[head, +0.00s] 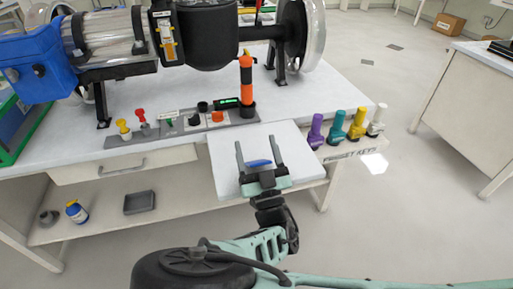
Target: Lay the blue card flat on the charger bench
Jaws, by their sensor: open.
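A small flat blue piece (258,163), which looks like the blue card, shows between the fingers of my gripper (257,145). The fingers are open and stand apart on either side of it. The card's lower part may be hidden by the gripper. It is seen against a pale panel (227,180) at the front of the near bench (350,92); I cannot tell whether it touches that panel. No label marks a charger bench; a second bench (455,100) stands at the right.
Purple, teal, yellow and white keys (356,124) stand on a ledge right of the panel. Behind it are a grey control strip (180,130) and an orange-black post (247,85). A large motor rig (200,35) fills the bench back.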

